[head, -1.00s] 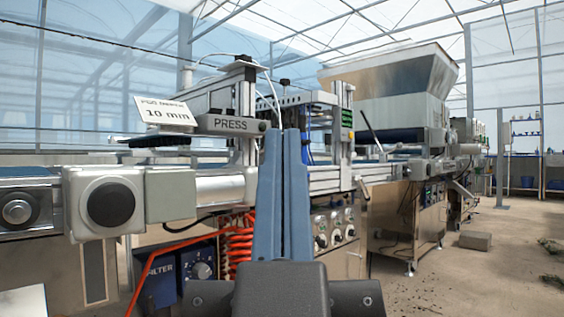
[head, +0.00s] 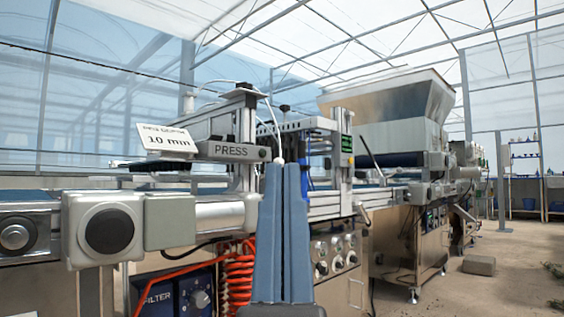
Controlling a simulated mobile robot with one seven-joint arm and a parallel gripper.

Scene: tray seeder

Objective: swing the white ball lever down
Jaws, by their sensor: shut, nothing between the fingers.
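My gripper (head: 284,165) is in the lower middle of the head view, its two blue-grey fingers pointing up and closed together with nothing between them. A small white ball (head: 279,160) shows right at the fingertips, at their left side. A thin pale rod or cable runs up from it toward the top of the press post. The fingers hide whatever is below the ball. I cannot tell whether the fingers touch it or only overlap it in the picture.
The PRESS bar (head: 231,151) and a "10 min" sign (head: 165,139) are left of the fingers. A dark slanted rod (head: 367,146) and a large hopper (head: 390,95) are to the right. Orange coiled hose (head: 238,272) hangs low. Open floor with a block (head: 480,265) lies right.

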